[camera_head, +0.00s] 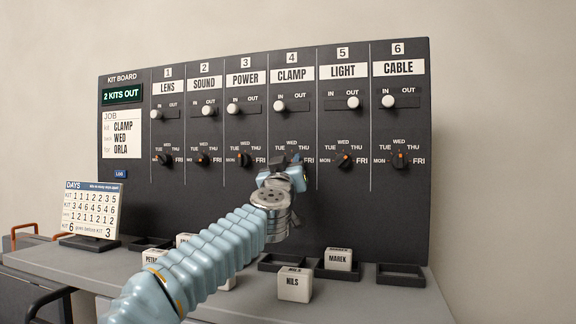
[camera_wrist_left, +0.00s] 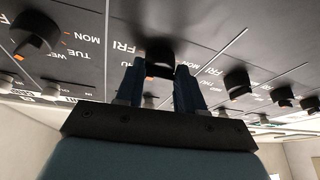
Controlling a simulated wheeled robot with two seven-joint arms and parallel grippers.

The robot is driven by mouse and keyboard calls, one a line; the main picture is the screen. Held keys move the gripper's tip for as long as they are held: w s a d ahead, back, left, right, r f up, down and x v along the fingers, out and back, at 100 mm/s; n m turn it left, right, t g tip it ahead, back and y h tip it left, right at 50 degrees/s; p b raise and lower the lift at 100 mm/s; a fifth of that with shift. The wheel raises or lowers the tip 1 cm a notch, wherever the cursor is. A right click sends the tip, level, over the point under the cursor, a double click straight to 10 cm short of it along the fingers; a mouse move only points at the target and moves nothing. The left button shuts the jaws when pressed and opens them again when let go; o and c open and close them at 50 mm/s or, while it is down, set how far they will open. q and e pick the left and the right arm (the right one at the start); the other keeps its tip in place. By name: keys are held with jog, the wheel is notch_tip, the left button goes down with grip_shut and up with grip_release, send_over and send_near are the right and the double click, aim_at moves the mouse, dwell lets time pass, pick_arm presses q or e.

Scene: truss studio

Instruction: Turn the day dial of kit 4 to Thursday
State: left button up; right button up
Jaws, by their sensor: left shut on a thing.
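The kit board (camera_head: 350,205) stands upright with several numbered columns. The kit 4 column is labelled CLAMP (camera_head: 292,74); its white slider knob (camera_head: 279,105) is at the IN side. My left gripper (camera_head: 287,168) is at the kit 4 day dial (camera_head: 295,158) and covers most of it, so its pointer cannot be read in the head view. In the left wrist view the black dial (camera_wrist_left: 159,50) sits between the two blue fingers of my left gripper (camera_wrist_left: 158,82), shut on it. A bit of orange shows on the dial there. My right gripper is not in view.
Neighbouring dials of kit 3 (camera_head: 244,159) and kit 5 (camera_head: 345,160) flank my gripper. A job card (camera_head: 122,138) reads CLAMP, WED, ORLA. A DAYS card (camera_head: 91,210) stands left. Name blocks NILS (camera_head: 294,285) and MAREK (camera_head: 338,259) are on the ledge below.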

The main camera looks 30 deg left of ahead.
pick_arm(q)
jog(key=shift+c, duration=0.4)
jog(key=shift+d+n, duration=0.1)
jog(key=shift+n, duration=0.5)
jog(key=shift+d+r+n+g+y, duration=0.1)
jog(key=shift+n+g+y, duration=0.55)
jog(key=shift+n, duration=1.05)
jog(key=shift+r+n+g+y, duration=0.1)
jog(key=shift+n+g+y, duration=0.25)
jog(key=shift+n+g, duration=0.9)
jog(key=shift+d+r+n+g+y, duration=0.1)
jog(key=shift+n+g+y, duration=0.3)
jog(key=shift+n, duration=1.75)
jog(key=o, duration=1)
